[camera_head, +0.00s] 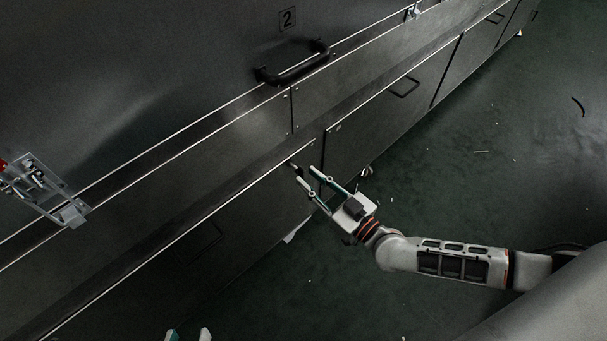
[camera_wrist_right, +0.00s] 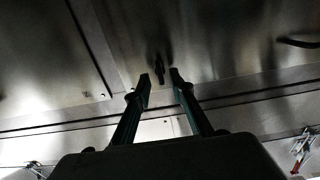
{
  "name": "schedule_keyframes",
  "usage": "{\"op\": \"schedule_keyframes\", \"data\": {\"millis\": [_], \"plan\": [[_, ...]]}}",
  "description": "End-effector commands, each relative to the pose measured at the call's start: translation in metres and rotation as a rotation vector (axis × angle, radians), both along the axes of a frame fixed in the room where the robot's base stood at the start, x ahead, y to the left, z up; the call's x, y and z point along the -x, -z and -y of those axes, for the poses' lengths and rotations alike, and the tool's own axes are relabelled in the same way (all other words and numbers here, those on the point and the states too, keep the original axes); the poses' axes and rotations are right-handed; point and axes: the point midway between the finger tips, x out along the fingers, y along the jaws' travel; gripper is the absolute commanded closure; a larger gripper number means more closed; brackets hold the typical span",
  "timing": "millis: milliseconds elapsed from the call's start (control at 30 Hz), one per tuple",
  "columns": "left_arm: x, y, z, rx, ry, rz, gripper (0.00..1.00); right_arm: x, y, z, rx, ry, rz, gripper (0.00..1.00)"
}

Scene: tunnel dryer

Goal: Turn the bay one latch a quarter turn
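A small dark latch (camera_head: 294,165) sticks out from the lower panel row in the head view. It also shows in the right wrist view (camera_wrist_right: 159,68), just beyond and between the fingertips. No bay number is readable beside it. My right gripper (camera_head: 305,173) is open, its two fingers pointing at the latch; the wrist view shows a gap between the fingertips (camera_wrist_right: 160,77). Whether they touch the latch I cannot tell. My left gripper (camera_head: 188,335) shows only its two separated fingertips at the bottom edge of the head view, with nothing seen between them.
A black handle (camera_head: 292,66) sits on the upper panel under a "2" plate (camera_head: 288,18). A metal toggle clamp (camera_head: 46,190) with a red grip is at the left. Lower panels (camera_head: 375,115) run along the dryer. The green floor (camera_head: 470,150) is mostly clear, with small scraps.

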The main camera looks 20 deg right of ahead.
Motion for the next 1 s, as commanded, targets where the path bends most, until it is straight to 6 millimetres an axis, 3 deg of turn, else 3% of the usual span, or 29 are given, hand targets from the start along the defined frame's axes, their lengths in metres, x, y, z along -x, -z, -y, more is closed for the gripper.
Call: {"op": "schedule_keyframes", "data": {"millis": [200, 533, 633, 1000], "plan": [[0.004, 0.005, 0.008, 0.050, -0.010, -0.018, 0.69, -0.018, 0.002, -0.007, -0.001, -0.001, -0.004, 0.77], [0.004, 0.003, 0.009, 0.062, -0.012, -0.016, 0.69, -0.022, 0.000, -0.009, -0.001, -0.001, -0.001, 0.77], [0.004, 0.003, 0.009, 0.061, -0.012, -0.015, 0.69, -0.022, 0.000, -0.009, -0.001, -0.001, -0.001, 1.00], [0.003, 0.003, 0.009, 0.057, -0.011, -0.015, 0.69, -0.022, 0.000, -0.008, -0.017, 0.000, -0.007, 1.00]]}}
